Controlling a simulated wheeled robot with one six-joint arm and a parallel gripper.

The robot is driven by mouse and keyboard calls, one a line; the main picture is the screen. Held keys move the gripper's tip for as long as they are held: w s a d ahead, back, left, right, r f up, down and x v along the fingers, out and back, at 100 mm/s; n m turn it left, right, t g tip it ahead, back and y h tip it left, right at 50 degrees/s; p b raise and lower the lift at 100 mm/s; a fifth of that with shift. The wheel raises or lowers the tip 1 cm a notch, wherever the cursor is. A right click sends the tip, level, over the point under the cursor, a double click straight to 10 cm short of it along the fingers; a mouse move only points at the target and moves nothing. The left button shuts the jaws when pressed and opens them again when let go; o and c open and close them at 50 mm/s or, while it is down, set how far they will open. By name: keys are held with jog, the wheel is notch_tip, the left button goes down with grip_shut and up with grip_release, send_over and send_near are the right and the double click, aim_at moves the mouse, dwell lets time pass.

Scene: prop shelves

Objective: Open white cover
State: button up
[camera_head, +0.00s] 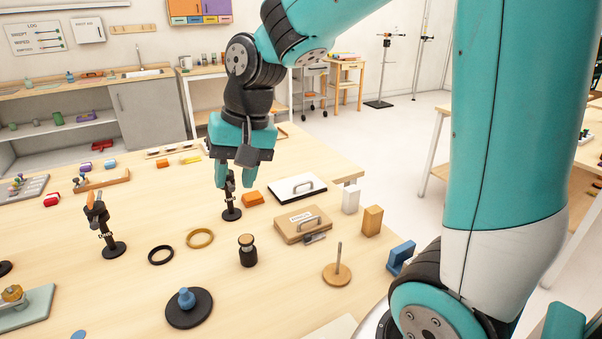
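The white cover (290,191) is a flat white panel with a grey handle (304,185) on top and a dark edge below. It lies closed on the wooden table, right of my gripper. My gripper (234,184) points down with its two teal fingers apart. A small black stand (231,213) shows below and between the fingers; I cannot tell whether they touch it. My gripper is apart from the cover and its handle.
A tan case (302,225) with a handle sits just in front of the cover. An orange block (252,199) is left of it; white (351,198) and wooden (372,221) blocks stand right. Rings, a dark jar (247,251) and a peg base (337,274) lie nearer.

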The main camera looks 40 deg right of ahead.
jog(key=w+d+m+h+p, duration=0.1)
jog(key=w+d+m, duration=0.4)
jog(key=d, duration=0.3)
jog(key=w+d+m+h, duration=0.1)
jog(key=w+d+m, duration=0.3)
jog(key=d, duration=0.3)
jog(key=m+h, duration=0.1)
jog(key=m, duration=0.7)
send_near(304, 184)
jog(key=f+p, duration=0.1)
jog(key=f, duration=0.1)
jog(key=w+f+p, duration=0.1)
jog(key=f, duration=0.2)
jog(key=f+p, duration=0.1)
jog(key=f, duration=0.2)
jog(key=shift+w+d+p, duration=0.1)
jog(key=shift+w+p, duration=0.25)
jog(key=shift+p, duration=0.05)
jog(key=shift+r, duration=0.1)
grip_shut()
